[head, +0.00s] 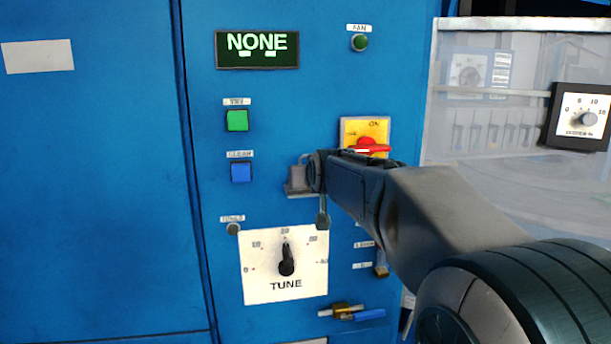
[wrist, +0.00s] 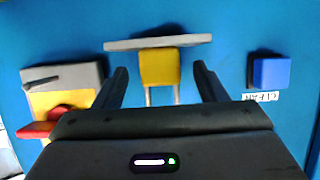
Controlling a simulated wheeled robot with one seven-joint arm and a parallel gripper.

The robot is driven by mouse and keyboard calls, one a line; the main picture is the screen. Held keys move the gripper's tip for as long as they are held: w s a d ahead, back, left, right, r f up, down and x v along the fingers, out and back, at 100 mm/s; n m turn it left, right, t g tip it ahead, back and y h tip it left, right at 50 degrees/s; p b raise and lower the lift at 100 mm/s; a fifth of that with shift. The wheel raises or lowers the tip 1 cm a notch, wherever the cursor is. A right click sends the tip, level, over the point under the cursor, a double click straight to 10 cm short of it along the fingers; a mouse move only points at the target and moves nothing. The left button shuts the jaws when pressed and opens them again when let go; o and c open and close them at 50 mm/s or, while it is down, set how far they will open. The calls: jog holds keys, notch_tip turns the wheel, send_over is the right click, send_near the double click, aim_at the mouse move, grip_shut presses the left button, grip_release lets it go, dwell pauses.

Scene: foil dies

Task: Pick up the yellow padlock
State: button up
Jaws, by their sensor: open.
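The yellow padlock (wrist: 159,67) shows in the wrist view, in front of the blue panel. Its body touches a thin grey ledge (wrist: 150,43), and its pale shackle points away from the ledge, towards the bottom of the picture. My gripper (wrist: 161,69) is open, with one dark finger on each side of the padlock and a gap to both. Whether the fingertips reach as deep as the padlock I cannot tell. In the head view my arm comes from the right to the panel near the grey ledge (head: 298,193); no yellow of the padlock can be made out there.
A red switch handle (head: 368,146) on a yellow plate (head: 350,126) is close to my gripper. A blue button (head: 241,172), a green button (head: 237,120) and the TUNE dial (head: 286,263) are on the panel. A clear-fronted cabinet (head: 480,160) stands at right.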

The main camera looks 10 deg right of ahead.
jog(key=shift+x, duration=1.5)
jog(key=c, duration=1.1)
jog(key=shift+r, duration=0.1)
jog(key=shift+s+r, duration=0.15)
jog(key=shift+r, duration=0.05)
notch_tip(320, 180, up, 7)
jog(key=shift+f+b, duration=0.2)
jog(key=shift+b, duration=0.1)
jog(key=s+b, duration=0.5)
jog(key=s, duration=1.4)
jog(key=shift+s+f, duration=0.1)
jog(key=shift+s, duration=0.3)
